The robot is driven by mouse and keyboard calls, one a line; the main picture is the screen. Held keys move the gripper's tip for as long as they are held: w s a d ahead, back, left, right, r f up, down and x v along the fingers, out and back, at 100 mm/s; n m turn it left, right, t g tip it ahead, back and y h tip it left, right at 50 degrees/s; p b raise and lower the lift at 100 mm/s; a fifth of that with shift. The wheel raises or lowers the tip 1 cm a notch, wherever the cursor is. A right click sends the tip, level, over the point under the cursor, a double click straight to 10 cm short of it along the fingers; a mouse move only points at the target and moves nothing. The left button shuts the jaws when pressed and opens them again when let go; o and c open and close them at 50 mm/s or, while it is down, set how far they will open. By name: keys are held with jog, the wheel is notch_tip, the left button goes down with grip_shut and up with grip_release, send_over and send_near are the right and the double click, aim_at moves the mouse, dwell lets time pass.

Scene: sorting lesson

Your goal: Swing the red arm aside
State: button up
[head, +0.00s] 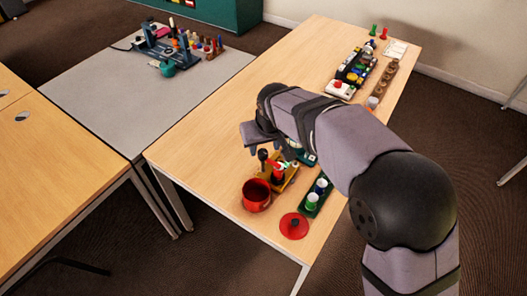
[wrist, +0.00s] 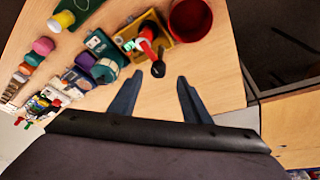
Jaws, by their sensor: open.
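The red arm (wrist: 146,46) sits on a small yellow-orange base (wrist: 128,36) in the wrist view, and a black ball knob (wrist: 158,69) shows at its end. In the head view the base (head: 290,181) stands on the wooden table, with the black knob (head: 263,154) at its upper left. My gripper (wrist: 159,79) is open and empty, with its two fingers spread. In the wrist view the knob shows just beyond the gap between the fingertips. In the head view my gripper (head: 257,141) is above and close to the knob; I cannot tell whether they touch.
A dark green tray (head: 309,212) with cups is to the right. A teal device (wrist: 97,43) is close by. The table's left middle is clear.

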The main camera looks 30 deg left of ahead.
aim_at(263, 152)
jog(key=shift+w+a+r+m, duration=0.2)
jog(key=shift+w+r+m, duration=0.15)
jog(key=shift+m, duration=0.15)
jog(key=shift+p+x, duration=0.75)
jog(key=shift+x, duration=2.9)
jog(key=shift+c, duration=0.4)
jog(key=c, duration=1)
